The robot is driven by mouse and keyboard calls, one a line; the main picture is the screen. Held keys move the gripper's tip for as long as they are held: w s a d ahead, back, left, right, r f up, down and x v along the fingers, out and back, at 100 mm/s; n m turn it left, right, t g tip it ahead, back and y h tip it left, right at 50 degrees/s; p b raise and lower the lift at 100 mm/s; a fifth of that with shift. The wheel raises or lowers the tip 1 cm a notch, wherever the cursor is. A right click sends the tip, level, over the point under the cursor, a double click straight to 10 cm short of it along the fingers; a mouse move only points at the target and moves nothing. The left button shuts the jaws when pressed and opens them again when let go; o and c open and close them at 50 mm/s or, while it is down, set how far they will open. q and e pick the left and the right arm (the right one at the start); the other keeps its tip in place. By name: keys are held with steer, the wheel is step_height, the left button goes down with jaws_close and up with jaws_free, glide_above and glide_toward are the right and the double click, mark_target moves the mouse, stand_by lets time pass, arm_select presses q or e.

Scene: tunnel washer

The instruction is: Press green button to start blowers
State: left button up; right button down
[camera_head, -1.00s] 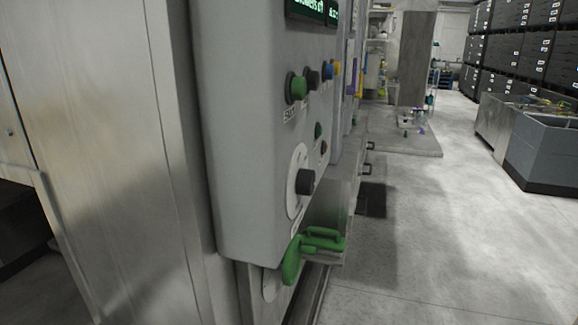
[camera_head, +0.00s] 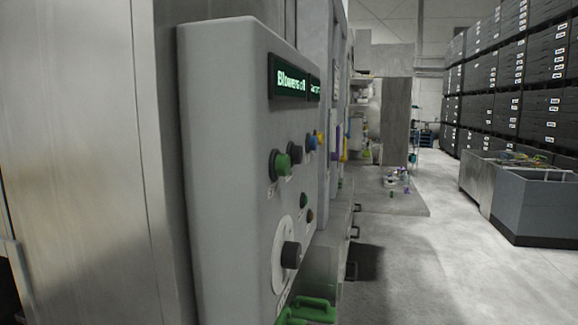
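The green button (camera_head: 282,164) sticks out of the front of a grey control box (camera_head: 229,160), at the left end of a row of buttons. A black button (camera_head: 296,153), a blue one (camera_head: 311,142) and a yellow one (camera_head: 320,138) follow it to the right. Above them a dark display (camera_head: 290,81) shows green text that seems to begin with "Blowers"; the rest is hard to read. Neither of my grippers is in view.
A black knob (camera_head: 291,255) on a round white dial and a green handle (camera_head: 308,311) stick out lower down. A metal wall (camera_head: 90,150) stands left of the box. Open floor (camera_head: 420,270) lies to the right, with grey bins (camera_head: 535,205) and stacked black crates (camera_head: 510,80) beyond.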

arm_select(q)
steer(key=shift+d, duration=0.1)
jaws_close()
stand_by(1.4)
